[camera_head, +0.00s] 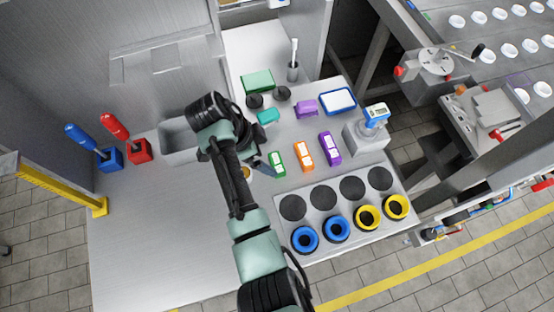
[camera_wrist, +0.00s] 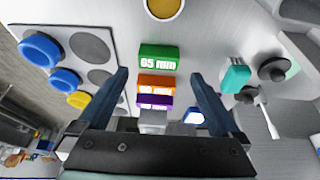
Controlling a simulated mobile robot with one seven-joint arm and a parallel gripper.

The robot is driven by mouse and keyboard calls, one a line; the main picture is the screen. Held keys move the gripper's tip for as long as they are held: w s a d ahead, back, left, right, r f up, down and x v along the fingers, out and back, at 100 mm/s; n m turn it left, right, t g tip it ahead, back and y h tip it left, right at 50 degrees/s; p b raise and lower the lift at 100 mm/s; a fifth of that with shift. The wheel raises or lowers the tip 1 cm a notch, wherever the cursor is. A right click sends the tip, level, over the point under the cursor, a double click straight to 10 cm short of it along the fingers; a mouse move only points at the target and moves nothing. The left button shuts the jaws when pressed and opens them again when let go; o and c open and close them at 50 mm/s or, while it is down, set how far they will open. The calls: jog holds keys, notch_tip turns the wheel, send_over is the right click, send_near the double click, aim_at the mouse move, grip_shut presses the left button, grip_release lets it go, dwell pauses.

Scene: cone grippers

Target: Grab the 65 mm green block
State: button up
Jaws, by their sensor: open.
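The green block (camera_head: 277,164) stands on the grey table, at the left end of a short row with an orange block (camera_head: 303,153) and a purple block (camera_head: 329,147). In the wrist view the green block (camera_wrist: 157,57) shows a white "65 mm" label; the orange block (camera_wrist: 156,82) and purple block (camera_wrist: 152,101) lie below it in the picture. My gripper (camera_head: 262,167) is just left of the green block in the head view. In the wrist view my gripper (camera_wrist: 158,74) is open and empty, its fingers framing the row on either side, apart from the green block.
A panel (camera_head: 325,217) with black discs and blue and yellow rings lies in front of the row. Red (camera_head: 140,150) and blue (camera_head: 110,159) holders stand left. The front-left table is clear.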

aim_at(277, 162)
jog(key=shift+d+f, duration=0.25)
jog(key=shift+f, duration=0.1)
jog(key=shift+p+x, duration=0.6)
jog(key=shift+x, duration=1.75)
jog(key=c, duration=1.3)
